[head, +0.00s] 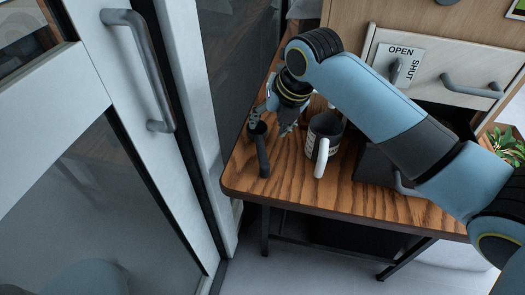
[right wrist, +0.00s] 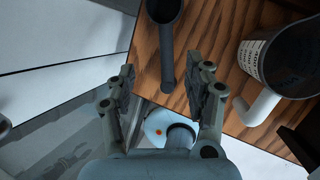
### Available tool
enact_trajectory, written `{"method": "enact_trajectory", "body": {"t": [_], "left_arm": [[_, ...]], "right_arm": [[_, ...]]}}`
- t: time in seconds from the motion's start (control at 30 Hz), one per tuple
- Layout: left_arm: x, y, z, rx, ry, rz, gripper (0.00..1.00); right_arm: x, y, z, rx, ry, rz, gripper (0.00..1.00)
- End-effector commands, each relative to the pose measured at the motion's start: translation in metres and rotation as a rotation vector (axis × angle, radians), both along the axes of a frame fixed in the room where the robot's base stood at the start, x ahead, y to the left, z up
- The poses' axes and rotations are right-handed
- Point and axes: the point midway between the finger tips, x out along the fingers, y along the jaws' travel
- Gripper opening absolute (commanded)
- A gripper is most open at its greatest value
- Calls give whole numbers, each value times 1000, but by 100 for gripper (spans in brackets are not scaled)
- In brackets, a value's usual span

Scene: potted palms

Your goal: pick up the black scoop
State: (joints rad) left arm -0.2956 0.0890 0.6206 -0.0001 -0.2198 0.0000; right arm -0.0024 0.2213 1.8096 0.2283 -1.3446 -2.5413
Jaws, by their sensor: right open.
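The black scoop (head: 262,154) lies on the wooden table (head: 300,193) near its left edge, its handle towards the front. In the right wrist view the scoop (right wrist: 167,62) has its round bowl at the top and its handle running down between the fingers. My right gripper (head: 273,121) is over the scoop's bowl end in the head view. In the wrist view the gripper (right wrist: 160,70) is open, with one finger on each side of the handle and gaps visible. I cannot tell how high it is above the scoop. My left gripper is not in view.
A dark mug (head: 325,128) with a white handle stands just right of the scoop. A dark object (head: 373,167) sits farther right. A panel with a handle and an OPEN/SHUT sign (head: 399,62) is behind. A white-framed door (head: 145,110) stands left.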

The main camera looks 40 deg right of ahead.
Motion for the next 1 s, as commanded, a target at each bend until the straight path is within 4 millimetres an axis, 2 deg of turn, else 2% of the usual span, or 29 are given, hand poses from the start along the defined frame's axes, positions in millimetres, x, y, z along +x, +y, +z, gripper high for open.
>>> {"method": "enact_trajectory", "body": {"t": [0.03,0.1,0.3,0.47,0.57,0.8,1.0], "left_arm": [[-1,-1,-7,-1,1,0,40],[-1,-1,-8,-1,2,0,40],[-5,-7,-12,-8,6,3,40],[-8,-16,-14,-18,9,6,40],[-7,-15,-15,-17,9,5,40],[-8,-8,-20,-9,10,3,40],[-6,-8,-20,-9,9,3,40]], "right_arm": [[6,-5,-3,-31,4,14,52],[11,-8,-6,-53,11,25,52],[25,-9,-35,-54,14,26,52],[31,-8,-49,-55,12,26,52],[33,-8,-58,-54,13,26,52],[46,-7,-92,-53,11,26,52],[49,-7,-99,-54,10,25,52]]}}
